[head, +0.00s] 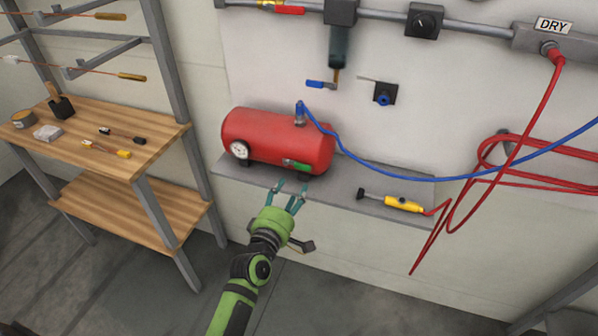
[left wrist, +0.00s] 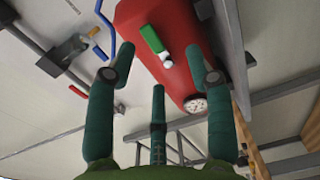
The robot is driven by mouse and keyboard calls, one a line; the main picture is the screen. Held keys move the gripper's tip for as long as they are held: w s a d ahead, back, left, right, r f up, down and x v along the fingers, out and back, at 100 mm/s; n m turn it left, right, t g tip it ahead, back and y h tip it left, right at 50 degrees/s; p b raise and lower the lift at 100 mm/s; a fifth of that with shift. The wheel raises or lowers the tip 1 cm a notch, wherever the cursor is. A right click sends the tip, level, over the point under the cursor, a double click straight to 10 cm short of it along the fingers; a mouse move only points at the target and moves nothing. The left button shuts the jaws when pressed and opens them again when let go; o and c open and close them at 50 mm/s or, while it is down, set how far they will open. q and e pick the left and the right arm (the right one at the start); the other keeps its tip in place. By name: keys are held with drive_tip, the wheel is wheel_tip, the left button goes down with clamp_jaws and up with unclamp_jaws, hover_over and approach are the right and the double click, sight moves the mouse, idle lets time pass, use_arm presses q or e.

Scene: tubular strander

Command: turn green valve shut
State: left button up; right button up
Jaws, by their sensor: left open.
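The green valve (head: 297,166) is a small green lever low on the front right of the red tank (head: 262,136), which lies on a grey shelf against the wall. In the left wrist view the green lever (left wrist: 153,39) shows on the red tank (left wrist: 170,75), between and beyond my fingers. My left gripper (head: 290,187) is open and empty, just in front of and below the valve at the shelf's front edge. In the left wrist view my left gripper (left wrist: 160,65) has its fingers spread, apart from the lever. My right gripper is not in view.
The grey shelf (head: 345,197) also bears a yellow-handled air tool (head: 404,204) on a red hose. A blue hose (head: 400,178) runs from the tank's top to the right. A wooden workbench (head: 150,150) stands left. The floor between is clear.

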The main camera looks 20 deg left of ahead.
sight(301, 167)
use_arm(q)
drive_tip(key=shift+w+r+p, duration=0.15)
drive_tip(key=shift+w+r, duration=0.1)
drive_tip(key=shift+w, duration=0.95)
drive_tip(key=shift+w+r+p, duration=0.1)
drive_tip(key=shift+w+r, duration=0.15)
drive_tip(key=shift+w, duration=1)
drive_tip(key=shift+w+r+p, duration=0.15)
drive_tip(key=shift+w+r, duration=0.1)
drive_tip(key=shift+w, duration=0.95)
clamp_jaws()
